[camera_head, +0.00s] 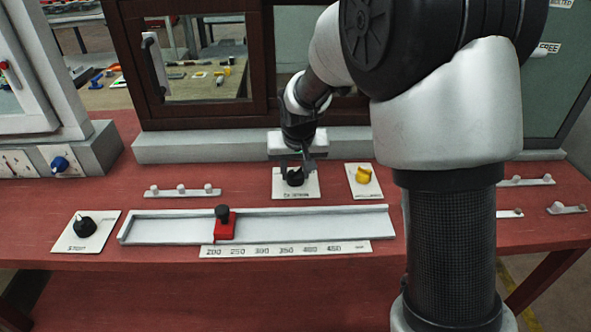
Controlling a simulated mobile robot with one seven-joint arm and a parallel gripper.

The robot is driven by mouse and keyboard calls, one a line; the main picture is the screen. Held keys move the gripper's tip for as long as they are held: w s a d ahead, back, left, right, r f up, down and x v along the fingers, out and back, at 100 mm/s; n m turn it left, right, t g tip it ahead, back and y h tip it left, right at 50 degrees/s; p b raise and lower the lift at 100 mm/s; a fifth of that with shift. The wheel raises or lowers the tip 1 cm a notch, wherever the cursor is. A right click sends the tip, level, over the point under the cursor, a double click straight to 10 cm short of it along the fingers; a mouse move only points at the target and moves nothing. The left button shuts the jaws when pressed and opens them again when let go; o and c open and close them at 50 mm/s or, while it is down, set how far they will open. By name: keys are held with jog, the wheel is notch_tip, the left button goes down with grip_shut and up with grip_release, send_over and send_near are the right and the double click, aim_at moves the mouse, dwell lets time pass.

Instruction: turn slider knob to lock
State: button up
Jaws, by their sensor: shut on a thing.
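My gripper (296,165) points down and is shut on a black knob (294,179) on a white plate (283,192) in the middle of the table. The fingers partly hide this knob, so its pointing direction cannot be read. The slider is a red block (224,228) with a dark round knob (222,211) on top. It sits in a long white rail (320,219), left of the rail's middle. My gripper is behind and to the right of the slider, apart from it. The plate's lettering is too small to read.
A number scale (285,249) lies in front of the rail. Another black knob (85,226) is at the left, a yellow knob (363,175) right of my gripper, and a blue knob (60,164) far left. A brown-framed window (130,60) stands behind.

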jog(key=n, duration=0.1)
jog(key=n+y+p, duration=0.1)
jog(key=n+p, duration=0.1)
jog(key=shift+d+r+n+g, duration=0.1)
jog(key=shift+d+n+g, duration=0.15)
jog(key=shift+n+g, duration=0.05)
jog(key=n+y+p, duration=0.1)
jog(key=n, duration=0.1)
jog(key=n+y+p, duration=0.1)
jog(key=n, duration=0.1)
jog(key=shift+w+d+n+g, duration=0.1)
jog(key=shift+w+n+g, duration=0.05)
jog(key=shift+n+g, duration=0.2)
jog(key=n+g+p, duration=0.1)
jog(key=n, duration=0.1)
jog(key=n+g+y+p, duration=0.1)
jog(key=n+p, duration=0.1)
jog(key=n, duration=0.1)
jog(key=shift+w, duration=0.1)
jog(key=shift+w+n+g+p, duration=0.15)
jog(key=shift+n+g+p, duration=0.6)
jog(key=shift+n, duration=1.3)
jog(key=shift+d, duration=0.1)
jog(key=o, duration=1.1)
jog(key=shift+c, duration=0.2)
